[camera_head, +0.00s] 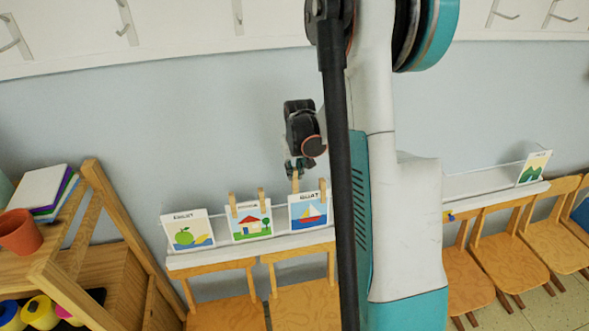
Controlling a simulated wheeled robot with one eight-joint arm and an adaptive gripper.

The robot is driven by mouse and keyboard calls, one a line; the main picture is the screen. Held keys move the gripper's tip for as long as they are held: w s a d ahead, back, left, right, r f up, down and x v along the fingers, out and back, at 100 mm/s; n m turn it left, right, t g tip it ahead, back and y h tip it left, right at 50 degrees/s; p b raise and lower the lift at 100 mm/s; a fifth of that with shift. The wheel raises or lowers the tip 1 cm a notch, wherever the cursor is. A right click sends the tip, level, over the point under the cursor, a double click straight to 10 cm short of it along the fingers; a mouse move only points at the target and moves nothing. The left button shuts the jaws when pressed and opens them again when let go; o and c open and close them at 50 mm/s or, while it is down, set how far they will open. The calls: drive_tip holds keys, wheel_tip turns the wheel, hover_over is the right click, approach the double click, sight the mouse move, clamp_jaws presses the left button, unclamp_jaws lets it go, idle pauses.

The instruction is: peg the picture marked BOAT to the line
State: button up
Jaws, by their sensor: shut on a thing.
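The boat picture (309,212), a white card with a sailing boat on blue water and a small blurred label, stands at the right end of the near group of pictures. One wooden peg (322,190) is at its top right. Another wooden peg (295,183) is at its top left, directly under my gripper (297,170). My gripper points down and is shut on this left peg. The line itself is too thin to make out. I cannot tell whether the left peg's jaws grip the card.
The house picture (251,222) with two pegs and the apple picture (187,232) are to the left. A mountain picture (533,168) is far right. A white ledge (200,259) and wooden chairs (226,312) are below. A wooden shelf (135,225) is left. My arm hides the middle.

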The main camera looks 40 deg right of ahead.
sight(295, 180)
drive_tip(key=shift+s+a+f+b, duration=0.1)
drive_tip(key=shift+s+f+b, duration=0.1)
drive_tip(key=shift+f+b, duration=1.05)
drive_tip(key=shift+s+a+f+b, duration=0.15)
drive_tip(key=shift+f+b, duration=0.7)
drive_tip(key=shift+f, duration=0.75)
drive_tip(key=o, duration=0.9)
drive_tip(key=shift+o, duration=1.2)
drive_tip(key=shift+r, duration=0.1)
drive_tip(key=shift+p+v, duration=1.9)
drive_tip(key=shift+v, duration=1.55)
